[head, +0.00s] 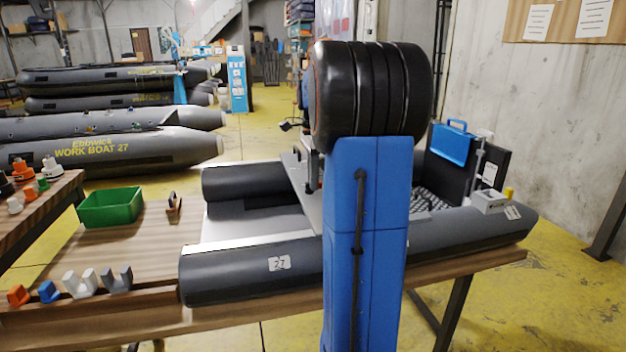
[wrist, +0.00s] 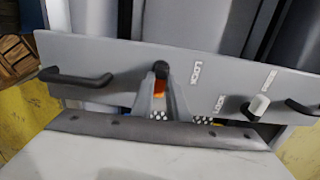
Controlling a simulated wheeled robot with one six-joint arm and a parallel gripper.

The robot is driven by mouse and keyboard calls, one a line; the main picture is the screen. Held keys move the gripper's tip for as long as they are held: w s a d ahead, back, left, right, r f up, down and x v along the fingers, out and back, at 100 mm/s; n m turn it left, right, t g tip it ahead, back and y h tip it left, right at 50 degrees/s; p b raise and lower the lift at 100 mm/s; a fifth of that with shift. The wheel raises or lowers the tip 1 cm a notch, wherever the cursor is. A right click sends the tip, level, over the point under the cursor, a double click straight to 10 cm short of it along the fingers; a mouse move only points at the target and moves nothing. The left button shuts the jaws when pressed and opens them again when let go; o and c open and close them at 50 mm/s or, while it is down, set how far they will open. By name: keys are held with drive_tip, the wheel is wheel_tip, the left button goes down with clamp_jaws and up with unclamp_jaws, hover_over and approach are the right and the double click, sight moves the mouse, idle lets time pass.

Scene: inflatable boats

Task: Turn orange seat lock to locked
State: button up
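In the wrist view the orange seat lock (wrist: 159,87) shows as a small orange patch on the grey seat board (wrist: 110,66). My gripper (wrist: 161,76) is at the lock, one grey finger on each side of the orange patch. A dark rounded tip stands at the upper ends of the fingers. The fingers hide most of the lock, so its setting and any contact are unclear. A LOCK label is to the right of it. In the head view my blue arm hides the gripper and the lock.
A pale-tipped lever (wrist: 258,105) with its own LOCK label is to the right on the board. Black handles (wrist: 76,77) flank both ends. In the head view the dark boat (head: 250,272) rests on a wooden table, near a green bin (head: 110,207) and several small fittings.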

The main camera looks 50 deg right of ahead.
clamp_jaws()
drive_tip(key=shift+n, duration=0.3)
drive_tip(key=n, duration=0.5)
drive_tip(key=shift+w, duration=0.35)
drive_tip(key=n, duration=0.5)
drive_tip(key=shift+w+n, duration=0.25)
drive_tip(key=shift+n, duration=0.05)
drive_tip(key=n, duration=0.6)
drive_tip(key=shift+w+a+n, duration=0.2)
drive_tip(key=shift+w+n, duration=0.05)
drive_tip(key=shift+n, duration=0.15)
drive_tip(key=o, duration=0.7)
unclamp_jaws()
drive_tip(key=shift+o, duration=0.2)
